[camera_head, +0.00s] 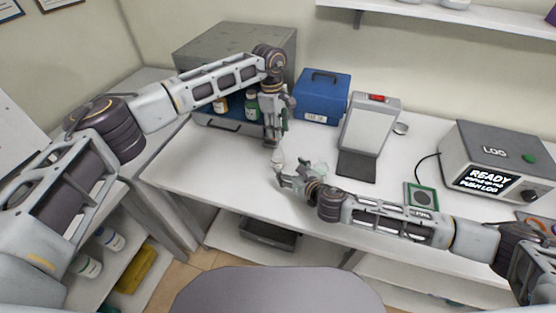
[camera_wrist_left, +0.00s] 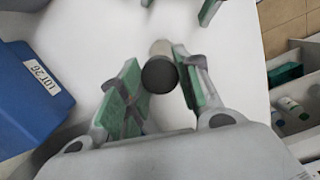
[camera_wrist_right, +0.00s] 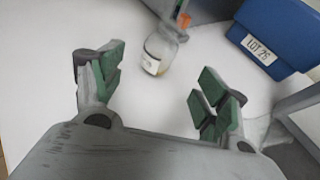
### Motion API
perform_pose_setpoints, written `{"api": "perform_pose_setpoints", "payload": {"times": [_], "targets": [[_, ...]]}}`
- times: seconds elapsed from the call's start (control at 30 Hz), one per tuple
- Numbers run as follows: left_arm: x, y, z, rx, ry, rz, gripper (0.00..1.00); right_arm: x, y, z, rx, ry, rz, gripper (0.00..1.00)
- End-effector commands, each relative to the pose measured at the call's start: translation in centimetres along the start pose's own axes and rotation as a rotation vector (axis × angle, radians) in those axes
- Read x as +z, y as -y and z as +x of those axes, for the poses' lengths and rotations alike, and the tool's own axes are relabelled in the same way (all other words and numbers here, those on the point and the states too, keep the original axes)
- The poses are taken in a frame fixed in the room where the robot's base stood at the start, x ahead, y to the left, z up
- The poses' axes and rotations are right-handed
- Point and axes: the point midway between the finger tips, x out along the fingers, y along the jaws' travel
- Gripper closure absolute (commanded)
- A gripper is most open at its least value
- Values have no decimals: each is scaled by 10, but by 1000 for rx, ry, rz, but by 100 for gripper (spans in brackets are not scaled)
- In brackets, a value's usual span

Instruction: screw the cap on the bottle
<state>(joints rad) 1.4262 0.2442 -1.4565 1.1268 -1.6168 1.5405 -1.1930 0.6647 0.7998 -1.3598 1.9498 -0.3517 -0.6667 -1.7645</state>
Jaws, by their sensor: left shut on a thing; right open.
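A small clear bottle with a pale label (camera_wrist_right: 155,58) shows ahead of my right gripper in the right wrist view. In the head view the bottle (camera_head: 277,156) is just below my left gripper (camera_head: 273,143), which points down. In the left wrist view my left gripper (camera_wrist_left: 160,80) is shut on a dark round cap (camera_wrist_left: 159,75); the bottle's pale body (camera_wrist_left: 161,47) shows beyond it. Whether cap and bottle touch, I cannot tell. My right gripper (camera_head: 283,174) is open and empty, low near the bottle; its spread green-padded fingers (camera_wrist_right: 158,88) show in the right wrist view.
A blue box (camera_head: 322,98) stands behind the grippers, a grey cabinet (camera_head: 228,52) with bottles at the back left. A grey device with a sloped front (camera_head: 368,125) and a LOG unit (camera_head: 490,150) stand to the right. The white table (camera_head: 210,165) is clear at left.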

Motion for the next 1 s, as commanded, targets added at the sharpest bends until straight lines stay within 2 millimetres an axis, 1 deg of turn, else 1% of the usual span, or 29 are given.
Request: {"api": "perform_pose_setpoints", "payload": {"times": [0.4,1.0], "targets": [[0,0,0,0,0,0,75,0,0,39,0,0,0,26],[0,0,0,0,0,0,75,0,0,88,0,0,1,26]]}}
